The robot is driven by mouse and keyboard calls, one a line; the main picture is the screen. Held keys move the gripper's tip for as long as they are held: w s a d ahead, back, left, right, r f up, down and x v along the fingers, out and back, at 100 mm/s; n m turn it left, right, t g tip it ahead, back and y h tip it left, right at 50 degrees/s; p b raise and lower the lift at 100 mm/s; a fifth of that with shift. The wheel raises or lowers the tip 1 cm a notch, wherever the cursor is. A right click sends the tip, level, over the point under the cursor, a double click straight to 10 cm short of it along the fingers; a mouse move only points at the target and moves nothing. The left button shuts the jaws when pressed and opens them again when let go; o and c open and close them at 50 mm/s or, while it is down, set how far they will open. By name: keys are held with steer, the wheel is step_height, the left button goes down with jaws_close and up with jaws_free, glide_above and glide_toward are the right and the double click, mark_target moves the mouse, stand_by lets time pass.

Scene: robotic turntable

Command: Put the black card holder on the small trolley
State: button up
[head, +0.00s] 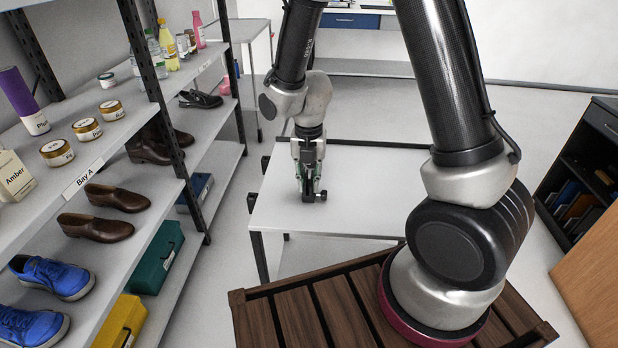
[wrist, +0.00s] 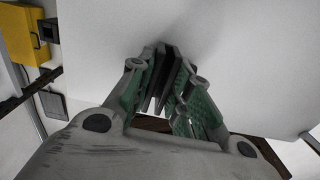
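The black card holder (wrist: 165,75) shows in the wrist view as a thin dark slab, standing on edge between my green-padded fingers. My gripper (head: 311,194) is shut on it, low over the white top of a small table-like trolley (head: 352,205) with dark legs and corner posts. The white top also fills most of the wrist view (wrist: 245,60). In the head view the fingers mostly hide the holder. I cannot tell whether its lower edge touches the white top.
A shelf rack with shoes (head: 105,228), jars (head: 87,129) and bottles stands close on the left. A dark cabinet (head: 585,165) is at the right. The white top around my gripper is clear.

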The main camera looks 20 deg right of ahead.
mark_target(308, 186)
steer(key=o, duration=0.4)
steer(key=shift+o, duration=0.2)
steer(key=s+d+r+m+t, duration=0.1)
steer(key=d+r+m, duration=0.25)
steer(key=r, duration=0.55)
steer(key=s+d+r+m, duration=0.2)
steer(key=r+m, duration=0.2)
steer(key=r, duration=0.5)
steer(key=s+d+r+m+t, duration=0.1)
steer(key=s+d+r+m, duration=0.3)
steer(key=s+m, duration=0.3)
steer(key=s+d+r+m+t, duration=0.2)
steer(key=s+d+r+m, duration=0.3)
steer(key=m, duration=1.2)
steer(key=s+d, duration=0.2)
steer(key=s, duration=0.1)
